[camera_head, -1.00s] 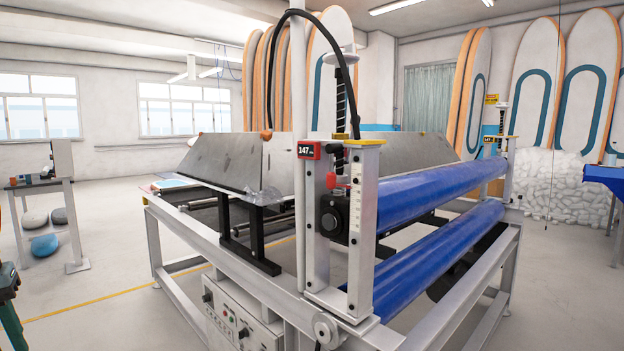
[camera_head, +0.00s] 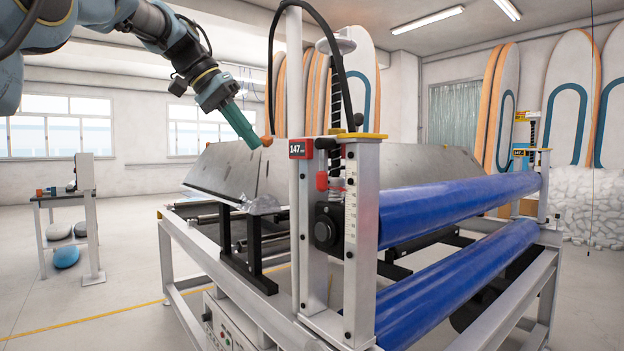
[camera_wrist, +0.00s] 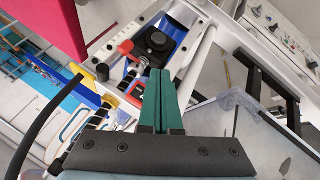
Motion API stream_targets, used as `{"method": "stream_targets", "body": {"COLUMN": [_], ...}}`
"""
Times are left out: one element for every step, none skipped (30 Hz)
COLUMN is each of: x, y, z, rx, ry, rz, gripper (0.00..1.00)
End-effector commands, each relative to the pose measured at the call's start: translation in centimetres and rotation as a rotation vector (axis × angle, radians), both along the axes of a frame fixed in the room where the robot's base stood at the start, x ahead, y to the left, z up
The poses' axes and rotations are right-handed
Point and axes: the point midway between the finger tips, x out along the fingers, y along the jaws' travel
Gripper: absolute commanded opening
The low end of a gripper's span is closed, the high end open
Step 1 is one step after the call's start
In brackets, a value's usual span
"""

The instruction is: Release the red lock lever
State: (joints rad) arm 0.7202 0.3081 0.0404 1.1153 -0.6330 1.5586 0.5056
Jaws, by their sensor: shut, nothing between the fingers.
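The red lock lever (camera_head: 322,180) is a small red handle on the near post of the roller machine, just above a black block (camera_head: 327,226). In the wrist view the red lever (camera_wrist: 126,47) lies left of the fingertips, beside the black block (camera_wrist: 155,42). My gripper (camera_head: 256,144) has green fingers closed together with nothing between them. It is up and left of the lever in the head view, pointing down to the right, apart from it. In the wrist view the fingertips (camera_wrist: 160,72) appear just below the black block.
A pale vertical pole (camera_head: 294,180) and a black curved hose (camera_head: 335,60) stand by the post. A red display box (camera_head: 300,148) reads 147. Blue rollers (camera_head: 455,207) extend right. A slanted grey panel (camera_head: 225,170) lies behind.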

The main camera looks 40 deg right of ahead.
Motion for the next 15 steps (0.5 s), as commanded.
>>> {"method": "stream_targets", "body": {"x": [-0.39,-0.57,-0.72,-0.79,-0.82,-0.83,-0.83,-0.82,-0.8,-0.8,-0.79,-0.79,-0.8,-0.82,-0.86], "y": [-0.33,-0.42,-0.48,-0.51,-0.52,-0.52,-0.52,-0.52,-0.5,-0.5,-0.5,-0.51,-0.52,-0.56,-0.64], "z": [0.31,0.47,0.62,0.7,0.75,0.78,0.78,0.79,0.77,0.77,0.77,0.76,0.72,0.66,0.52], "rx": [-0.007,-0.01,-0.012,-0.013,-0.013,-0.014,-0.013,-0.014,-0.014,-0.014,-0.014,-0.014,-0.014,-0.013,-0.013], "ry": [-0.003,-0.004,-0.003,-0.003,-0.004,-0.003,-0.003,-0.004,-0.003,-0.003,-0.003,-0.003,-0.003,-0.003,-0.003], "rz": [-0.019,-0.027,-0.034,-0.037,-0.038,-0.039,-0.039,-0.038,-0.037,-0.037,-0.037,-0.037,-0.037,-0.036,-0.036], "gripper": [0.0,0.0,0.0,0.0,0.0,0.0,0.0,0.0,0.0,0.0,0.0,0.0,0.0,0.0,0.0]}}
